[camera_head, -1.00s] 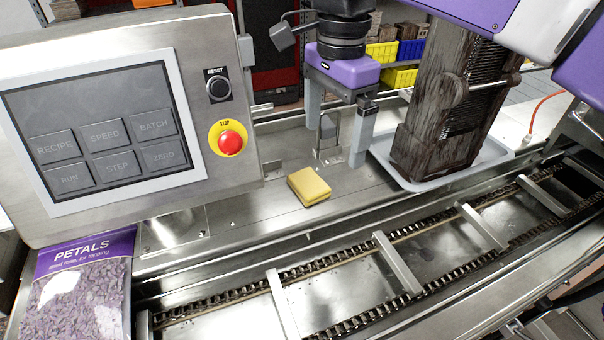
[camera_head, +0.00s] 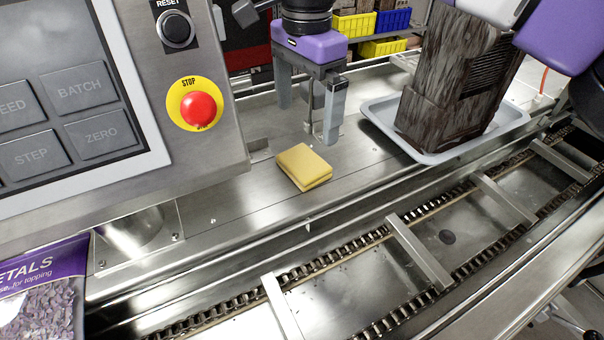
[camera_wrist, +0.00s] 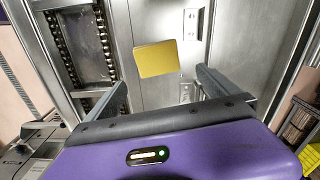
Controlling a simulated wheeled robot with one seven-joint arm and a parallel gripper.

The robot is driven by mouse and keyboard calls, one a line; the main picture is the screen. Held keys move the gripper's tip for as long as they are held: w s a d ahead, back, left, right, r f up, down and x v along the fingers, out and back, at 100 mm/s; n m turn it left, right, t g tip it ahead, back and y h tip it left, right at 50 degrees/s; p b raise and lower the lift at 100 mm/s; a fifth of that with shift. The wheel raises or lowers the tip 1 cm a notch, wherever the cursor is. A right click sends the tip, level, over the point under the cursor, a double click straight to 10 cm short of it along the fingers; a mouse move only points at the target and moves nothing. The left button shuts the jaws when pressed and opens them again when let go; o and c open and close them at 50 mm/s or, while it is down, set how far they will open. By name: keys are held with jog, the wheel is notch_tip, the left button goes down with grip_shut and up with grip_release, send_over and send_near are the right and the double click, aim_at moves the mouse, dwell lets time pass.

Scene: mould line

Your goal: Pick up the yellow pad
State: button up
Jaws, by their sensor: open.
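The yellow pad (camera_head: 304,166) lies flat on the steel ledge between the control panel and the tray. It also shows in the wrist view (camera_wrist: 156,59), ahead of the fingers and between their lines, nearer the left one. My gripper (camera_head: 307,118) is open and empty, with its two grey fingers pointing down behind and a little right of the pad in the head view. The fingers (camera_wrist: 160,88) stand wide apart in the wrist view and do not touch the pad.
A control panel (camera_head: 80,110) with a red stop button (camera_head: 198,110) stands close left of the pad. A grey tray (camera_head: 445,155) holding a dark block (camera_head: 455,85) is to the right. A chain conveyor (camera_head: 460,235) runs in front. A petals bag (camera_head: 45,290) is at front left.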

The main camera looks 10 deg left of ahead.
aim_at(304, 161)
jog(key=shift+f+b, duration=0.5)
jog(key=shift+f, duration=0.4)
jog(key=shift+s+f+p, duration=0.2)
jog(key=shift+f+p, duration=0.35)
jog(key=shift+f, duration=1.35)
jog(key=shift+s+f+p, duration=0.2)
jog(key=shift+f+p, duration=0.3)
jog(key=shift+f, duration=1.4)
jog(key=c, duration=1.2)
jog(key=shift+r, duration=0.1)
notch_tip(304, 161, up, 20)
jog(key=shift+f+b, duration=0.1)
jog(key=shift+b, duration=0.85)
